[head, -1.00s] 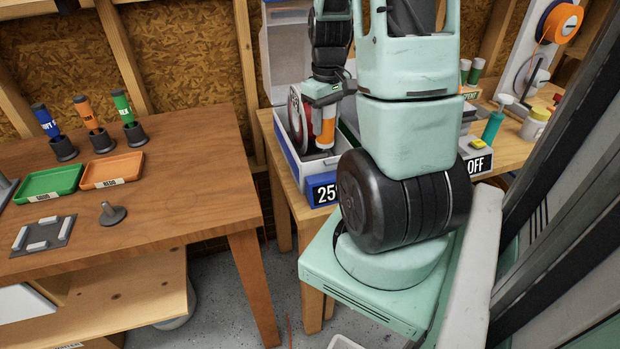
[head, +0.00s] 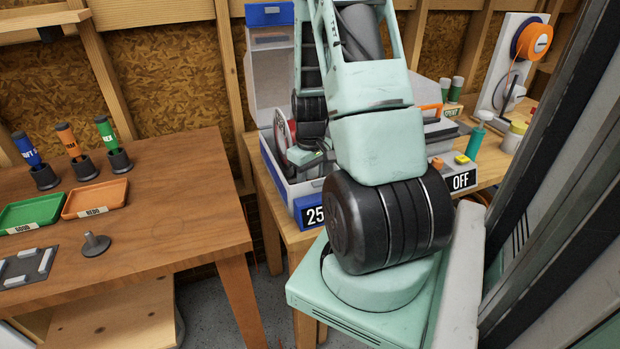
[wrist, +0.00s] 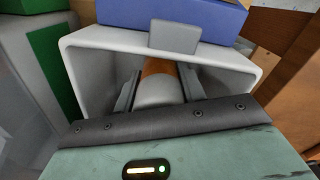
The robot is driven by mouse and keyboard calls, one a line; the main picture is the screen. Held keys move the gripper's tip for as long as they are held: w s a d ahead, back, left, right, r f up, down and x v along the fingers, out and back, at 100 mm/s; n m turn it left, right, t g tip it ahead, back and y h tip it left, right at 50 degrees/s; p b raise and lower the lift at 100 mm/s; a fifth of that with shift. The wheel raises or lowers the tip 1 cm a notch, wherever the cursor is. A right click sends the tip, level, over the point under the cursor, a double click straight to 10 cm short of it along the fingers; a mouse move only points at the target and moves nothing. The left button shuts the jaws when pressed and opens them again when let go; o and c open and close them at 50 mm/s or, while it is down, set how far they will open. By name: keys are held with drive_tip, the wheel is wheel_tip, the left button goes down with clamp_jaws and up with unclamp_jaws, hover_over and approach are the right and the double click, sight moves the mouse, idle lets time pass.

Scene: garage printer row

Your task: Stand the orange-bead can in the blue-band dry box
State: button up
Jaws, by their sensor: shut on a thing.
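The blue-band dry box (head: 309,212) stands on the wooden bench with its lid (head: 270,55) raised. A display reading 25 is on its front, partly covered by my arm. My gripper (head: 312,158) is low at the box opening, mostly hidden by my own arm in the head view. In the wrist view my gripper (wrist: 158,98) is shut on the orange-bead can (wrist: 160,70), with a pale end toward me and an orange body beyond. Pale box walls (wrist: 240,78) surround the can and fingers. Whether the can touches the floor is hidden.
A spool (head: 285,135) sits in the box left of my gripper. A second box with an OFF display (head: 461,181) stands to the right. The left table holds a green tray (head: 35,212), an orange tray (head: 95,198) and several capped tubes (head: 107,132) in holders.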

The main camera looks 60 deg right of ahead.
drive_tip(key=shift+f, duration=0.2)
drive_tip(key=o, duration=1)
drive_tip(key=shift+o, duration=0.2)
drive_tip(key=shift+r, duration=0.2)
wheel_tip(320, 180, up, 12)
drive_tip(key=shift+r+b, duration=0.1)
drive_tip(key=shift+b, duration=0.3)
